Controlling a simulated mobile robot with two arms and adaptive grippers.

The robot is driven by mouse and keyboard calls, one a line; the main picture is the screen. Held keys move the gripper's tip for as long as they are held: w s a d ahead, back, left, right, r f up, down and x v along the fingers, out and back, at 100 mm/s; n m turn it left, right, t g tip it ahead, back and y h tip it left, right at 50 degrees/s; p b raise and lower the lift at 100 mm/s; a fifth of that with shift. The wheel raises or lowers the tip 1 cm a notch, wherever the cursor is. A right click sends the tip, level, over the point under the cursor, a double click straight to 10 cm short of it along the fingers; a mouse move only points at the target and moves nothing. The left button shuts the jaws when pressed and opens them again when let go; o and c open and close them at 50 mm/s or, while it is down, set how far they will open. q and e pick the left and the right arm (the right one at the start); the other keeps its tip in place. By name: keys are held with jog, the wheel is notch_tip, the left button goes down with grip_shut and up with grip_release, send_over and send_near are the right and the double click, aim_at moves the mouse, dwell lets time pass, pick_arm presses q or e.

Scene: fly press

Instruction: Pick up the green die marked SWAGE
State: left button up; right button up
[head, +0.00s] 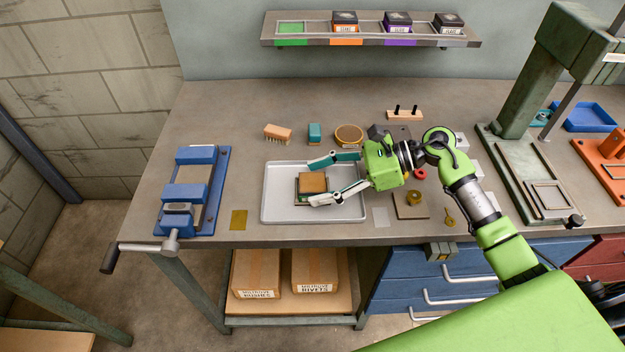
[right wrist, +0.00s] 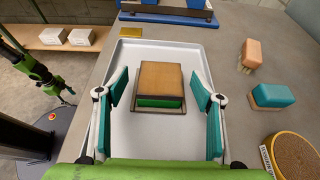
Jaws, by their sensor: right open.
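The green die (head: 312,182) lies on the light metal tray (head: 276,210). In the right wrist view the die (right wrist: 160,80) shows a brown-orange top, a green side and a dark base plate. No SWAGE marking is readable. My right gripper (head: 311,184) reaches in from the right, open, with one finger on each side of the die. In the right wrist view its teal pads stand apart from the die, with gaps on both sides. A small part of my left arm shows at the left edge of the right wrist view; its gripper (right wrist: 66,94) is too small to judge.
A blue vise (head: 190,190) stands left of the tray. An orange brush (head: 278,133), a teal block (head: 314,133) and a round brown-topped item (head: 349,134) lie behind it. The wall shelf (head: 370,42) holds several dies; its green-marked place (head: 290,30) is empty. A green press (head: 520,110) stands right.

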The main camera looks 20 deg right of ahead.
jog(key=shift+x, duration=1)
jog(key=shift+c, duration=0.3)
jog(key=c, duration=1.3)
jog(key=shift+w+r, duration=0.1)
jog(key=shift+r, duration=0.05)
grip_shut()
